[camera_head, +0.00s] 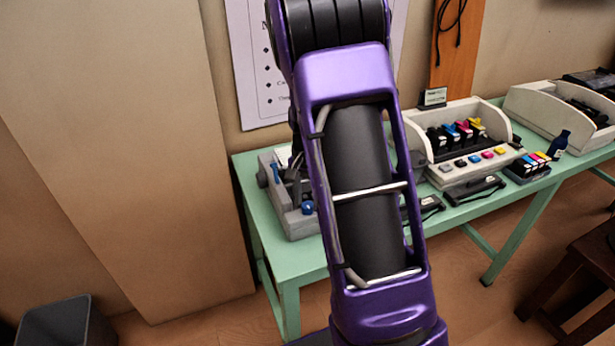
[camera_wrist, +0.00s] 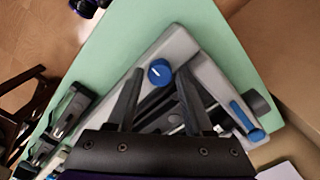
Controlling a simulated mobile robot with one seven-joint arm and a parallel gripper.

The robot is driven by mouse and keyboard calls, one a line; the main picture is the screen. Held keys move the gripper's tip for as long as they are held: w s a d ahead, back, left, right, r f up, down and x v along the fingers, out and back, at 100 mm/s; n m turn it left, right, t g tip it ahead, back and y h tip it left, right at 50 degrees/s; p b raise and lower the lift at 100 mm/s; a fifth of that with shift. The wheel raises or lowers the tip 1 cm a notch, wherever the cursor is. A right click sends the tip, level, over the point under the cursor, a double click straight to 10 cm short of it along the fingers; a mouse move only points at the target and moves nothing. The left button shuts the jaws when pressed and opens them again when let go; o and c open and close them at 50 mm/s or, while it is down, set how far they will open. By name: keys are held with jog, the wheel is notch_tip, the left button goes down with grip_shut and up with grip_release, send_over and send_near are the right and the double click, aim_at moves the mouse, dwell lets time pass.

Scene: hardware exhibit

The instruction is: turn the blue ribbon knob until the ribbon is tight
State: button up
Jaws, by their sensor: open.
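The blue knob (camera_wrist: 159,72) is round, with a pale pointer line, and sits on the edge of a grey device (camera_wrist: 181,45) in the wrist view. It also shows in the head view (camera_head: 307,207), on the front of the grey device at the table's left end. My gripper (camera_wrist: 158,75) is open, with one dark finger on each side of the knob in the picture. The fingers look apart from it; I cannot tell their height above it. A blue bar (camera_wrist: 246,117) lies along the device's right side. The ribbon cannot be made out clearly.
A dark stool (camera_head: 580,265) stands at right and a grey bin (camera_head: 65,325) at lower left. My arm hides the table's middle.

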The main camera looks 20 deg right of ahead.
notch_tip(320, 180, up, 17)
jog(key=p, duration=0.1)
jog(key=shift+f, duration=0.1)
dwell(0.5)
